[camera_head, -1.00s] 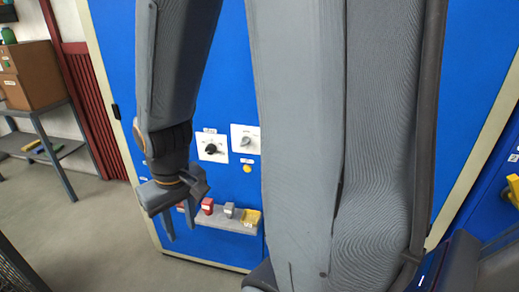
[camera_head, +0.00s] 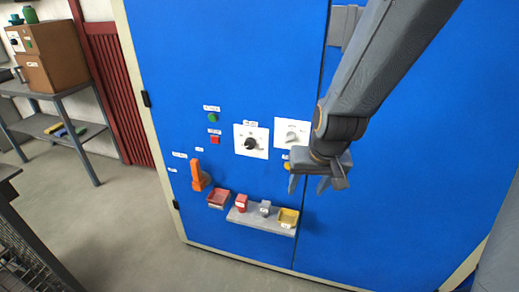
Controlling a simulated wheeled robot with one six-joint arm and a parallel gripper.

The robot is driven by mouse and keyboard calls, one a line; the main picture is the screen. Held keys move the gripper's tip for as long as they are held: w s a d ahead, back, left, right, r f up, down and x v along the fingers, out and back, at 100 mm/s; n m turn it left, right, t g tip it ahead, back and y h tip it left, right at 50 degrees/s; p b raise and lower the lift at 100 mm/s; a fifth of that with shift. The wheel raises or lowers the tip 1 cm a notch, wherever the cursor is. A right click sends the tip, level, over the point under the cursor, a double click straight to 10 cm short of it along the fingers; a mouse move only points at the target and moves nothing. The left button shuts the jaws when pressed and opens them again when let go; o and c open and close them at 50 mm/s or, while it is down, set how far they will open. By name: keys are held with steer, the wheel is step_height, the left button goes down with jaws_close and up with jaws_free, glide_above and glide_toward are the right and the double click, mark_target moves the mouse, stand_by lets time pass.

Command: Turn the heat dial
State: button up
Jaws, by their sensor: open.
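Two dials sit side by side on the blue cabinet front. One is a black knob (camera_head: 251,143) on a white plate, the other a light grey knob (camera_head: 291,136) on a white plate to its right. Their labels are too small to read, so I cannot tell which is the heat dial. My gripper (camera_head: 312,188) is open and empty, fingers pointing down, just right of and below the grey knob in the picture. It appears apart from both knobs. The right edge of the grey knob's plate lies close to my wrist.
A green button (camera_head: 212,117) and a red button (camera_head: 215,139) are left of the dials. An orange handle (camera_head: 200,177) sticks out lower left. Below, a grey shelf (camera_head: 262,222) carries small red, grey and yellow items. A grey rack (camera_head: 60,120) stands far left; the floor between is clear.

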steer(key=w+a+f+m+t+b, duration=0.1)
steer(key=w+a+f+t, duration=0.15)
steer(key=w+a, duration=0.45)
steer(key=w+a+f+m+t+b, duration=0.15)
steer(key=w+a+t, duration=0.25)
steer(key=w, duration=0.5)
steer(key=m+t+h+b, duration=0.1)
steer(key=m+t+h, duration=0.1)
steer(key=t+h, duration=0.45)
glide_toward(249, 147)
steer(key=shift+t+y, duration=0.3)
steer(key=shift+y, duration=0.15)
steer(key=shift+d+p+x, duration=0.1)
steer(key=shift+p+x, duration=0.3)
steer(key=shift+x, duration=1.65)
steer(key=shift+d+p+x, duration=0.15)
steer(key=shift+p+x, duration=0.2)
steer(key=shift+x, duration=1.7)
steer(key=shift+c, duration=0.4)
steer(key=c, duration=1)
steer(key=shift+o, duration=0.2)
steer(key=shift+m, duration=0.25)
